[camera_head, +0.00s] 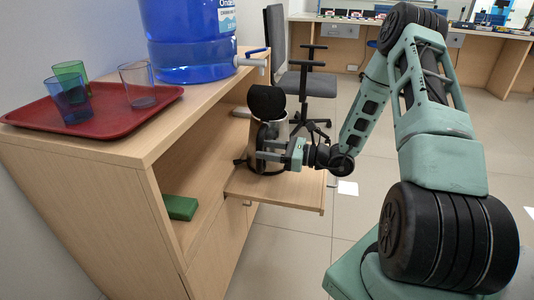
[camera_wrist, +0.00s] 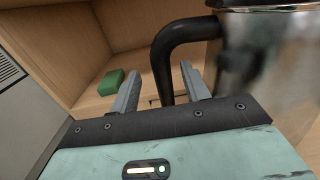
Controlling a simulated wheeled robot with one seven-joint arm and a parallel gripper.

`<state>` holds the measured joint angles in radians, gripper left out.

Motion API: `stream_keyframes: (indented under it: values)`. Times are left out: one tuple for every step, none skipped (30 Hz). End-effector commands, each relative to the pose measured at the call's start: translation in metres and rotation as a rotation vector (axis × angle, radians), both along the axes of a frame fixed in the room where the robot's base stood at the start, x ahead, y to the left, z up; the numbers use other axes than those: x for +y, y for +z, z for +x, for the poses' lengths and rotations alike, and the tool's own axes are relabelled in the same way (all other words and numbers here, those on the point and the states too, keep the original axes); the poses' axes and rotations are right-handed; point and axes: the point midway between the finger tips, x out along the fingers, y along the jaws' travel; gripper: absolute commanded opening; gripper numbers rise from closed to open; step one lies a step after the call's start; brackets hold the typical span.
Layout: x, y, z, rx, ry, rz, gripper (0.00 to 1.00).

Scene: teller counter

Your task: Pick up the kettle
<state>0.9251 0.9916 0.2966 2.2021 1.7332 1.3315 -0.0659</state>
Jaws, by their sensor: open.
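The kettle stands upright on the pull-out shelf (camera_head: 290,190) of the wooden counter. Its black top (camera_head: 266,101) shows clearly in the head view, while my gripper (camera_head: 268,150) covers part of its body. In the wrist view its shiny metal body (camera_wrist: 268,65) fills the right side, and its black handle (camera_wrist: 163,65) curves down on the left of the body. My gripper (camera_wrist: 160,88) is open beside the kettle. The lower handle appears between the two grey fingers, and I cannot tell whether either finger touches it.
A green block (camera_head: 179,207) lies inside the counter's open compartment and shows in the wrist view (camera_wrist: 111,82). On top stand a red tray (camera_head: 110,122) with several glasses and a blue water container (camera_head: 190,40) with a tap. An office chair (camera_head: 305,80) stands behind the shelf.

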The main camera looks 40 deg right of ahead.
Motion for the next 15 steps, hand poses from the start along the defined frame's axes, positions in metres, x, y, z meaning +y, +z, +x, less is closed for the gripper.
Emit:
stream_keyframes:
  values:
    - [0.004,-0.003,0.006,-0.001,0.003,0.0,0.46]
    - [0.007,-0.004,0.01,-0.001,0.004,0.0,0.46]
    - [0.01,-0.006,0.015,-0.001,0.005,0.0,0.46]
    - [0.012,-0.007,0.019,-0.001,0.004,0.0,0.46]
    - [0.015,-0.007,0.023,-0.002,0.004,-0.001,0.46]
    - [0.018,-0.006,0.028,-0.001,0.004,-0.002,0.46]
    - [0.02,-0.006,0.031,-0.001,0.003,-0.002,0.46]
    - [0.022,-0.006,0.033,-0.002,0.003,-0.001,0.46]
    - [0.024,-0.005,0.035,-0.001,0.003,0.0,0.46]
    - [0.025,-0.005,0.037,-0.001,0.002,0.0,0.46]
    - [0.026,-0.005,0.038,-0.001,0.002,0.001,0.46]
    - [0.026,-0.004,0.039,-0.001,0.001,0.001,0.46]
    - [0.026,-0.004,0.039,-0.001,0.001,0.001,0.46]
    - [0.026,-0.004,0.039,0.0,0.001,0.001,0.46]
    - [0.026,-0.004,0.039,0.001,0.0,0.001,0.46]
